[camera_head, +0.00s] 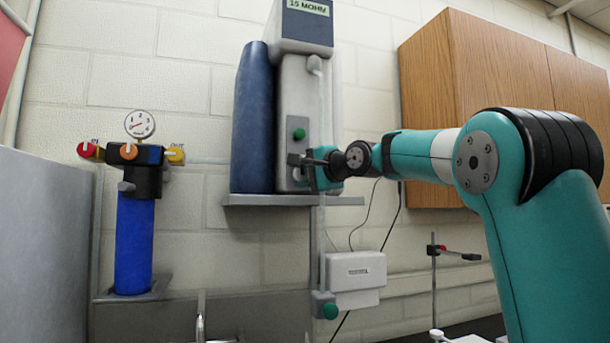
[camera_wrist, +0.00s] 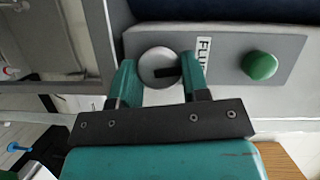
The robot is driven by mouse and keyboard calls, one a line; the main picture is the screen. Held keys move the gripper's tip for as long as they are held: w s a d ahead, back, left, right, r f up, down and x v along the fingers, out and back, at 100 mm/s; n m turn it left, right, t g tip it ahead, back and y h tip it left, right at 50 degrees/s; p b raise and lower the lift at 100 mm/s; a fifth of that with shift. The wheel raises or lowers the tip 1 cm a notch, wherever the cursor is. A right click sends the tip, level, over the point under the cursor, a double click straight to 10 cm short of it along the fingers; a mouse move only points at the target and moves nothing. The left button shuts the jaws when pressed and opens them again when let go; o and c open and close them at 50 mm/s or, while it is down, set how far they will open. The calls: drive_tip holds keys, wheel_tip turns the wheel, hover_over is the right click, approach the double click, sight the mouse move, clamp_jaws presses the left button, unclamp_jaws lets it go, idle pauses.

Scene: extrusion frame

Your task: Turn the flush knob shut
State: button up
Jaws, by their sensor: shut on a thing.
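The flush knob (camera_wrist: 158,66) is a round grey disc with a short black mark on the front of a grey panel. In the wrist view its mark points to the right, toward a white label (camera_wrist: 204,55) reading "FLU", the rest cut off or hidden. My gripper (camera_wrist: 158,74) has one teal finger on each side of the knob and is shut on it.
A green knob (camera_wrist: 260,65) is on the same panel, beside the label; it shows above my gripper in the head view (camera_head: 299,134). A blue cylinder (camera_head: 253,120) stands left of the unit on a shelf (camera_head: 260,200). A wooden cabinet (camera_head: 480,65) hangs at right.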

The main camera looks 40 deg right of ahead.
drive_tip(key=shift+m+t, duration=0.3)
drive_tip(key=shift+m, duration=0.4)
drive_tip(key=o, duration=0.9)
drive_tip(key=shift+s+f, duration=0.1)
drive_tip(key=shift+s+d+b, duration=0.35)
drive_tip(key=shift+s+b, duration=0.6)
drive_tip(key=shift+s, duration=1.9)
drive_tip(key=shift+s+d+b, duration=0.3)
drive_tip(key=shift+s+b, duration=0.6)
drive_tip(key=shift+s, duration=1.95)
drive_tip(key=shift+s+d+b, duration=0.35)
drive_tip(key=shift+s+b, duration=0.6)
drive_tip(key=shift+s, duration=1.9)
